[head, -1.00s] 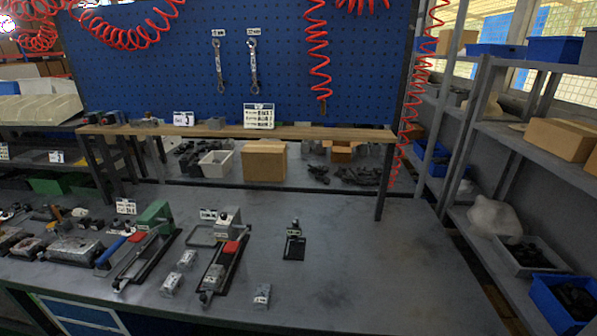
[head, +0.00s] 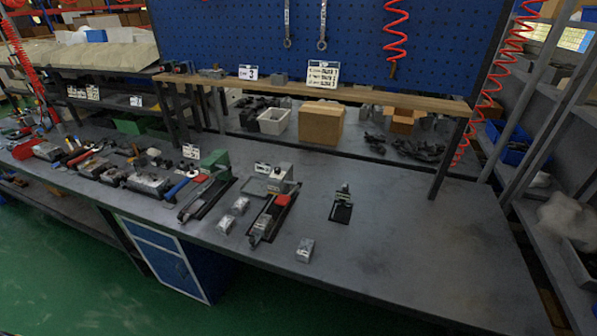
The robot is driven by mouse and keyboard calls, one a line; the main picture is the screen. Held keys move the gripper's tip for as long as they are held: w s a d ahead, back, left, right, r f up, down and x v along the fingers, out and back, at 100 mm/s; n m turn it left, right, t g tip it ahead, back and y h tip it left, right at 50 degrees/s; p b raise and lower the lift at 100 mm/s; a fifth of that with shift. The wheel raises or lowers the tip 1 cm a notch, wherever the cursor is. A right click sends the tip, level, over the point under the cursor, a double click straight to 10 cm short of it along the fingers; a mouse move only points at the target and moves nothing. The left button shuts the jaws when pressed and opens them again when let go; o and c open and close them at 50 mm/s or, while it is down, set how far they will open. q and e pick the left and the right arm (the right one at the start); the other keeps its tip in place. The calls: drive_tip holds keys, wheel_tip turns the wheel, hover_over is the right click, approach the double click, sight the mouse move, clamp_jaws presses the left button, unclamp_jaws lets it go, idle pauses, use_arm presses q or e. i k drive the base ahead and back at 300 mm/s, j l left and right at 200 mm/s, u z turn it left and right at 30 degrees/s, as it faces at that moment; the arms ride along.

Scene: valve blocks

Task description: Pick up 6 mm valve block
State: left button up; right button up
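Three small grey metal blocks lie on the grey workbench (head: 400,230). One block (head: 305,250) is alone near the front edge. Two more, a nearer block (head: 226,224) and a farther block (head: 240,205), lie close together left of the red-handled press tool (head: 270,215). No size marking is readable on them, so I cannot tell which is the 6 mm valve block. Neither of my grippers is in view.
A green press tool (head: 208,185) stands left of the blocks and a small black stand (head: 342,205) to the right. A wooden shelf (head: 350,93) spans the back. The bench's right part is clear. Several tools crowd its left part.

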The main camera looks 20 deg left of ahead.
sight(262, 225)
drive_tip(key=k+l+u, duration=0.2)
drive_tip(key=k+u, duration=0.65)
drive_tip(key=i+l, duration=0.05)
